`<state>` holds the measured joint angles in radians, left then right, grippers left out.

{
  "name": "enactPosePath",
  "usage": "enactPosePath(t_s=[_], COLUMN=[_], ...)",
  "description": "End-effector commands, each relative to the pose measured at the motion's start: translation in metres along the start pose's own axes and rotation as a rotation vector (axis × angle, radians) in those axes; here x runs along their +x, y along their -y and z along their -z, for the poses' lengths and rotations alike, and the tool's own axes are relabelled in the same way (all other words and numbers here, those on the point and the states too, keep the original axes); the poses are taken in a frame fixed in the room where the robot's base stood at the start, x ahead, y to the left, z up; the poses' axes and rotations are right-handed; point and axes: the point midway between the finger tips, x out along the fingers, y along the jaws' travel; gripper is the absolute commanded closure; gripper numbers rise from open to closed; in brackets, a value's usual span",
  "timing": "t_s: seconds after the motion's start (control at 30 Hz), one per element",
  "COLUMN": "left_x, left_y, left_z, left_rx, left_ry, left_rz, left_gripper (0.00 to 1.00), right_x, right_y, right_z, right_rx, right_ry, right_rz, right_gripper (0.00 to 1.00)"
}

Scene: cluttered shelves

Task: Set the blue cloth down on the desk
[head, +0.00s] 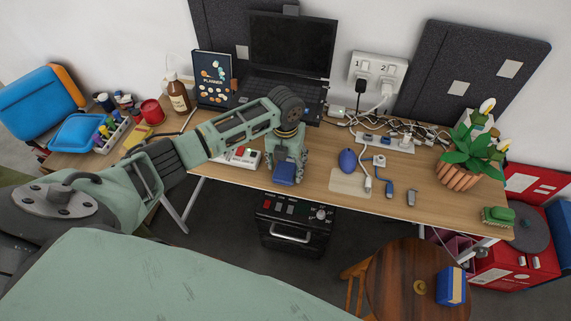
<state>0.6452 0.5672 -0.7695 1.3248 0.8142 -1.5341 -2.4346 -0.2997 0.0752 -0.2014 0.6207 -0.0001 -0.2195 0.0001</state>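My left gripper (287,165) points down at the front edge of the wooden desk (435,196), left of its middle. A small folded blue cloth (284,174) is between its fingertips, and the fingers look closed on it. The cloth shows at the desk's front edge; I cannot tell whether it touches the top. My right gripper is not in view.
A blue rounded object (347,161) and a beige pad (350,184) lie right of the gripper. A white-and-red device (236,157) is to its left. A laptop (290,50), cables, a power strip (385,140) and a potted plant (463,172) crowd the desk.

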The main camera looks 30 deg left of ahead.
Motion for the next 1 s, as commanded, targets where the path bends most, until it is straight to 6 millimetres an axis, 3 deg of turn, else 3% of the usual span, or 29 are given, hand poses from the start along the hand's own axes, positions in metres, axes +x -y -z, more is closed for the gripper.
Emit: enactPosePath(t_s=[0.27, 0.43, 0.8, 1.0], left_x=[0.000, -0.012, -0.088, -0.115], left_y=[0.000, 0.001, 0.000, 0.000], left_z=[0.000, -0.001, -0.002, -0.001], left_rx=[0.000, 0.001, 0.001, 0.000], left_ry=[0.000, 0.003, 0.004, 0.001], left_rz=[0.000, 0.002, 0.002, 0.001], left_gripper=[0.35, 0.35, 0.35, 0.35], right_x=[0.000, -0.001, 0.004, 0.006], right_y=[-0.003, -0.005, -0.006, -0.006], right_z=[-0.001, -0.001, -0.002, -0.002], right_rx=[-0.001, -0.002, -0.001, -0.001], right_ry=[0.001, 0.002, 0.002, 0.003], right_rz=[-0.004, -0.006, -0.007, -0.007], right_gripper=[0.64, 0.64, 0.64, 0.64])
